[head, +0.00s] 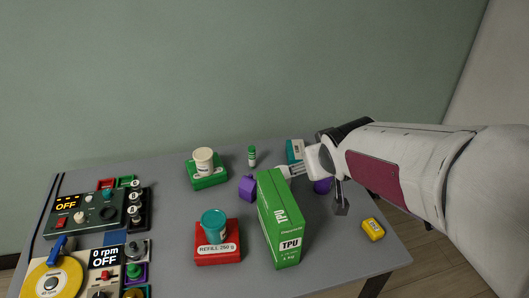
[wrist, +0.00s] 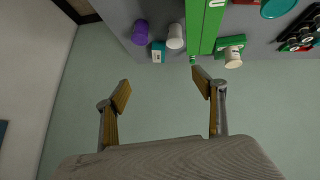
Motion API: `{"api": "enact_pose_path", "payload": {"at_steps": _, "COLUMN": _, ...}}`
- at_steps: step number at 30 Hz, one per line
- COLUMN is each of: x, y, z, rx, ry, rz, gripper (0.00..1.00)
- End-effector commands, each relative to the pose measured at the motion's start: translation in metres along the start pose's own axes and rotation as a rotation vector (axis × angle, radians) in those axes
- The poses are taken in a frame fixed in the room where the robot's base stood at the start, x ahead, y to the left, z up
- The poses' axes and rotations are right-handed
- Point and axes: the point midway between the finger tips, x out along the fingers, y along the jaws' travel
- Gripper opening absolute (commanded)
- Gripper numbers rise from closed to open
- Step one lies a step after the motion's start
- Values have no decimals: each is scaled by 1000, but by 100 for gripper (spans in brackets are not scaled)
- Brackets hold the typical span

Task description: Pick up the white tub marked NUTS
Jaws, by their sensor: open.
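A white tub (wrist: 175,36) stands between the tall green TPU box and a teal-and-white box in the wrist view. In the head view this tub (head: 285,171) is mostly hidden behind the TPU box and my arm. A second, cream-white tub (head: 203,158) sits on a green box at the back; it also shows in the wrist view (wrist: 233,57). No NUTS lettering is readable on either. My gripper (wrist: 163,86) is open with nothing between its fingers.
The tall green TPU box (head: 280,220) stands near the table's middle. A purple object (wrist: 140,32) and teal-and-white box (head: 294,150) are near the first tub. A red REFILL box (head: 217,245) carries a teal tub (head: 214,222). A yellow block (head: 373,229) lies at right.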

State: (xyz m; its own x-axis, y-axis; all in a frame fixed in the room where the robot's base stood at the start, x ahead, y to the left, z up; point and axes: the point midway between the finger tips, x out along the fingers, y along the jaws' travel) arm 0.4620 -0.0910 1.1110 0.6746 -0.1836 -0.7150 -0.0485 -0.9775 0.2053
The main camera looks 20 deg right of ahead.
Motion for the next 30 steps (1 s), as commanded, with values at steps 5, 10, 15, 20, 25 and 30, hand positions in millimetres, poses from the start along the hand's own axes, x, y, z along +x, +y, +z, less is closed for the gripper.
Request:
{"api": "enact_pose_path", "payload": {"at_steps": 5, "x": 35, "y": 8, "z": -16, "rx": -23, "ry": 39, "rz": 3, "gripper": 69}}
{"api": "enact_pose_path", "payload": {"at_steps": 10, "x": 68, "y": 14, "z": -29, "rx": -47, "ry": 81, "rz": -5, "gripper": 69}}
{"api": "enact_pose_path", "payload": {"at_steps": 15, "x": 101, "y": 17, "z": -38, "rx": -68, "ry": 122, "rz": -21, "gripper": 69}}
{"api": "enact_pose_path", "payload": {"at_steps": 20, "x": 131, "y": 18, "z": -43, "rx": -84, "ry": 162, "rz": -45, "gripper": 69}}
{"api": "enact_pose_path", "payload": {"at_steps": 25, "x": 163, "y": 16, "z": -44, "rx": -100, "ry": 202, "rz": -78, "gripper": 69}}
{"api": "enact_pose_path", "payload": {"at_steps": 30, "x": 193, "y": 13, "z": -42, "rx": -108, "ry": 244, "rz": -120, "gripper": 69}}
